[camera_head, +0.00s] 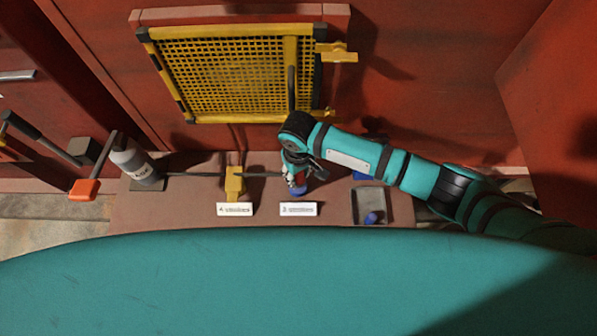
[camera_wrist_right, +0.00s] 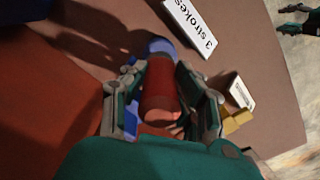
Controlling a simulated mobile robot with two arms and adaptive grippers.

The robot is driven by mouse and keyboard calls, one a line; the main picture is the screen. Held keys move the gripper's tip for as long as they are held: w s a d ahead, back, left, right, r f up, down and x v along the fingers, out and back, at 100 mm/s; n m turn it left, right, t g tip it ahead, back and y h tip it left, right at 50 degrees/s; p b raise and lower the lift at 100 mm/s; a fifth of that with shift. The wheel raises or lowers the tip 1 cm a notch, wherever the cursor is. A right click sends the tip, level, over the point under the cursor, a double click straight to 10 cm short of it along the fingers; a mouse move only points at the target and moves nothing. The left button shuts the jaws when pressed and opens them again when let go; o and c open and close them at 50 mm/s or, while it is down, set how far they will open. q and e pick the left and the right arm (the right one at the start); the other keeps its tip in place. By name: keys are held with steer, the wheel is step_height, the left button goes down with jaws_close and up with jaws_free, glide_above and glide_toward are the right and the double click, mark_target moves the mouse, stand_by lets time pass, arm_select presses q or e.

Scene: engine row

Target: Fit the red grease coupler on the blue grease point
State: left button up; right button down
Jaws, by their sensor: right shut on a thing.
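My right gripper (camera_head: 297,180) is low over the ledge behind the "3 strokes" label. It also shows in the right wrist view (camera_wrist_right: 162,95), shut on the red grease coupler (camera_wrist_right: 160,90) between its fingers. The coupler is partly hidden by the gripper in the head view (camera_head: 301,177). The blue grease point (camera_wrist_right: 160,47) is just beyond the coupler's front end, roughly in line with it. It also shows in the head view (camera_head: 298,191). I cannot tell whether they touch or are seated. My left gripper (camera_wrist_right: 294,18) seems to show small at the wrist view's top right, fingers apart.
A yellow fitting (camera_head: 234,184) stands left of my right gripper, behind the "4 strokes" label (camera_head: 234,209). A grey bottle (camera_head: 135,162) and an orange-ended lever (camera_head: 85,189) are farther left. A grey tray (camera_head: 357,207) is right. A yellow mesh guard (camera_head: 235,75) hangs behind.

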steer(key=shift+r, duration=0.1)
steer(key=shift+f+b, duration=0.6)
steer(key=shift+f, duration=1)
steer(key=c, duration=0.9)
jaws_free()
step_height(320, 180, up, 8)
steer(key=shift+f, duration=0.25)
